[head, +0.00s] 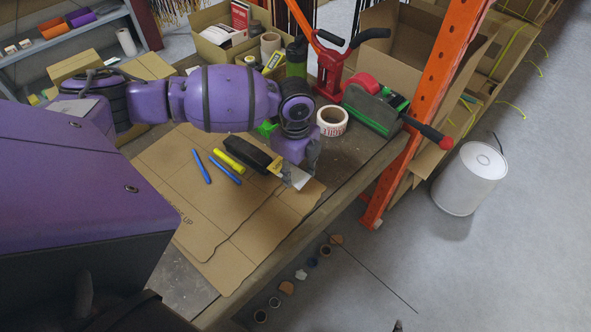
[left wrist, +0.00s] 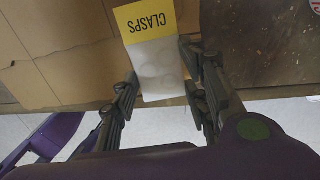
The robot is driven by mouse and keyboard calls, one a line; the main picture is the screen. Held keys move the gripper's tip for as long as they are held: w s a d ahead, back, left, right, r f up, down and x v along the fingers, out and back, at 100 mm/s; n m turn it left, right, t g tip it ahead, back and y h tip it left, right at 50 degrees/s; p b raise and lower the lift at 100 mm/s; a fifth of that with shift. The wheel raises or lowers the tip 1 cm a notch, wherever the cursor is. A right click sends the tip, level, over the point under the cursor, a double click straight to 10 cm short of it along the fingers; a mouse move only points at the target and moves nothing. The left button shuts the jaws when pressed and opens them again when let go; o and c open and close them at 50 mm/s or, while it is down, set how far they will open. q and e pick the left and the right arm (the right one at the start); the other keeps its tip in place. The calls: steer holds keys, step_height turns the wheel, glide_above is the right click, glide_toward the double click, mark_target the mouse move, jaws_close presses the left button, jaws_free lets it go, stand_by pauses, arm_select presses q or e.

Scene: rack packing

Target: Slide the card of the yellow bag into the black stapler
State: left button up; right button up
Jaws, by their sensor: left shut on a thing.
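The black stapler (head: 247,152) lies on the flat cardboard on the bench, its right end close to my left gripper. The yellow bag is a clear, whitish pouch (head: 299,178) with a yellow card (head: 275,166) on top. In the left wrist view the card (left wrist: 146,20) reads "CLASPS", and the pouch (left wrist: 160,70) hangs between the fingers. My left gripper (head: 300,168) is shut on the bag; its fingers also show in the left wrist view (left wrist: 165,92). The card is at the stapler's right end; I cannot tell whether it is between the jaws. The right gripper is out of view.
A yellow marker (head: 228,161) and blue pens (head: 201,166) lie left of the stapler. A tape roll (head: 332,120), a green tape dispenser (head: 375,108) and a red tool (head: 329,72) stand behind. An orange post (head: 425,100) rises at the bench's right edge.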

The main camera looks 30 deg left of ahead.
mark_target(294, 190)
arm_select(q)
steer(key=shift+a+f+b, duration=0.15)
steer(key=shift+f+b, duration=0.6)
steer(key=shift+f, duration=0.95)
steer(key=shift+a+f+b, duration=0.1)
steer(key=shift+f+b, duration=0.5)
steer(key=shift+f, duration=0.55)
steer(key=shift+w+a+r, duration=0.1)
steer(key=shift+w+a, duration=0.1)
steer(key=shift+a, duration=0.35)
steer(key=shift+w+a, duration=0.1)
steer(key=shift+a, duration=0.45)
steer(key=shift+w+a, duration=0.2)
steer(key=shift+a, duration=0.95)
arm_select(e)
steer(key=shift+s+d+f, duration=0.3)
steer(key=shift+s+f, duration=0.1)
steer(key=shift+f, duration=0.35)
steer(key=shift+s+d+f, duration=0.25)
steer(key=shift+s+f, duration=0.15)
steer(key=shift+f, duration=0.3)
arm_select(q)
steer(key=o, duration=1.2)
steer(key=shift+o, duration=0.2)
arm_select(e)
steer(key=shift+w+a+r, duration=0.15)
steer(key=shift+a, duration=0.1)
